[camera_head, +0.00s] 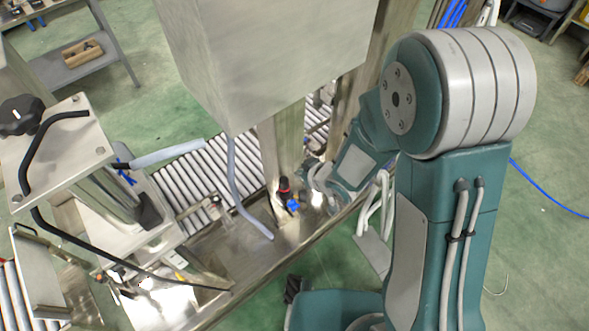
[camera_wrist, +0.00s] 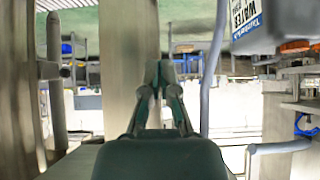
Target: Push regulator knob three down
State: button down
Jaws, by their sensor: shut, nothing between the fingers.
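A small upright regulator-like part with a black top and a red band (camera_head: 284,185) stands on the steel bench, with a blue fitting (camera_head: 293,205) beside it. I cannot tell whether it is regulator knob three; no numbers are readable. In the wrist view my gripper (camera_wrist: 158,80) is shut and empty, its fingers pointing ahead between steel posts. No knob is clear in front of the fingers there. In the head view my arm reaches down to the right of the red-banded part; the fingertips are hard to make out.
A large steel box (camera_head: 270,60) hangs above the bench. A steel post (camera_head: 279,150) stands close to my wrist. A roller conveyor (camera_head: 195,180) runs behind. A grey hose (camera_head: 240,190) hangs down. A machine with a black knob (camera_head: 20,115) stands at left.

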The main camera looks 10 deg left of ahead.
send_over(285, 182)
notch_tip(285, 182, down, 7)
jog(key=shift+a+f, duration=0.1)
notch_tip(285, 182, down, 2)
jog(key=shift+f, duration=0.85)
